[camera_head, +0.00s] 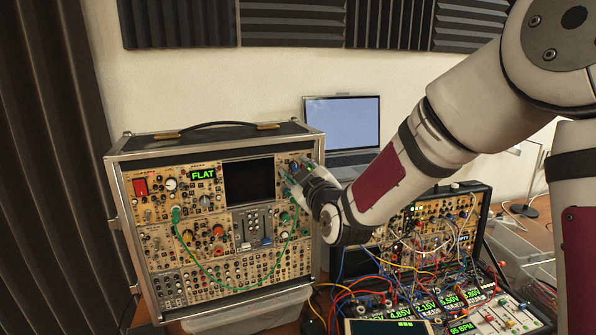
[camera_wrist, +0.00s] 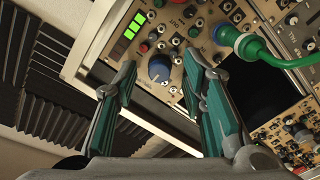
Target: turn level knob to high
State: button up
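In the head view, my gripper (camera_head: 291,172) is at the upper right of the synth case (camera_head: 190,150) and hides part of that panel.
A green cable plug (camera_wrist: 240,42) is close to the right finger. A dark screen (camera_head: 249,181) and a "FLAT" display (camera_head: 203,174) lie left of my gripper. A second case with many cables (camera_head: 430,235) is at right, and a laptop (camera_head: 342,125) is behind.

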jog(key=shift+c, duration=0.4)
grip_shut()
jog(key=shift+m, duration=0.3)
